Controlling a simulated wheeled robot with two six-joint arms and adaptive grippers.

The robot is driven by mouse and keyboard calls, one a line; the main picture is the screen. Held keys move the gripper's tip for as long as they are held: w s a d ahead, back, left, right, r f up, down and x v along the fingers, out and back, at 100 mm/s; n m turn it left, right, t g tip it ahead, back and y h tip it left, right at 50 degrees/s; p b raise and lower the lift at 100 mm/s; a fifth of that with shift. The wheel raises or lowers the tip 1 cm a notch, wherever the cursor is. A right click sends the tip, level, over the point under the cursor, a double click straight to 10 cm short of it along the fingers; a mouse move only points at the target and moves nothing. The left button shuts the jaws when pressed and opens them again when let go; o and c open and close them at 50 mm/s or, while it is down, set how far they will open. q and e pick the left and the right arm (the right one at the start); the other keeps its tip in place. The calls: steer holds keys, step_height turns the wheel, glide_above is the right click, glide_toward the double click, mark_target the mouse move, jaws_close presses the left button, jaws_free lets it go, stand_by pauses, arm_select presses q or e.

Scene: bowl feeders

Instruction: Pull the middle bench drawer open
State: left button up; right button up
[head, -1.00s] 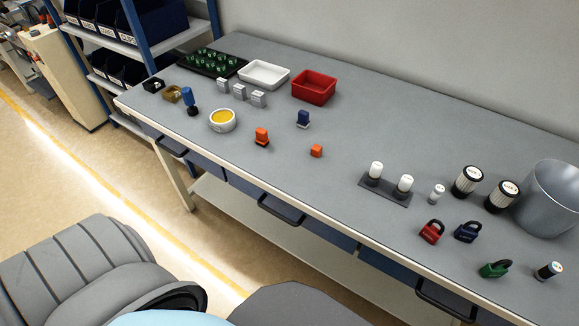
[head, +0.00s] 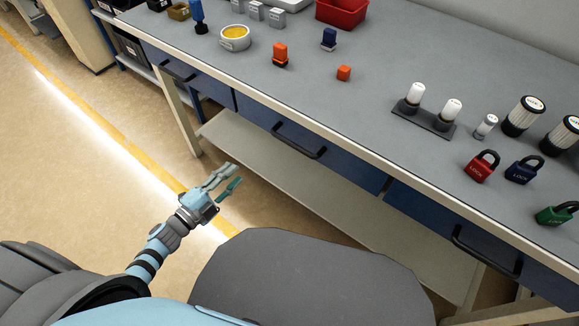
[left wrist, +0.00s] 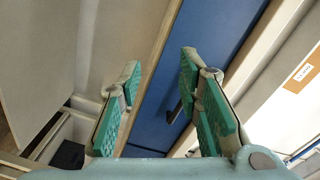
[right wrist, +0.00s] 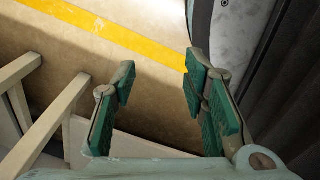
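The bench (head: 395,70) has three blue drawers under its top, each with a black bar handle. The middle drawer (head: 345,163) is shut, and its handle (head: 300,141) faces me. The left drawer (head: 200,83) and right drawer (head: 430,212) are also shut. My left gripper (head: 227,178) is open and empty, below and left of the middle handle and apart from it. In the left wrist view a blue drawer front (left wrist: 207,35) with a dark handle (left wrist: 174,112) shows between and behind the open fingers. My right gripper (right wrist: 160,88) is open and empty over the floor, outside the head view.
On the bench top stand a red bin (head: 342,12), white bottles on a dark plate (head: 423,119), padlocks (head: 481,166) and several small parts. A lower shelf (head: 290,180) runs under the drawers. The floor (head: 90,170) before the bench is clear.

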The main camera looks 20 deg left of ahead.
mark_target(295, 144)
arm_select(q)
steer(key=d+r+m+g+h+b, duration=0.2)
steer(key=d+r+m+h, duration=0.4)
steer(key=m+h, duration=0.3)
steer(key=shift+m+y, duration=0.3)
steer(key=shift+y, duration=0.4)
steer(key=x, duration=1.3)
steer(key=shift+d+f, duration=0.1)
steer(key=shift+d, duration=0.15)
jaws_close()
arm_select(e)
steer(key=f, duration=0.3)
steer(key=w+f, duration=0.1)
steer(key=shift+d+f, duration=0.3)
steer(key=shift+d, duration=0.05)
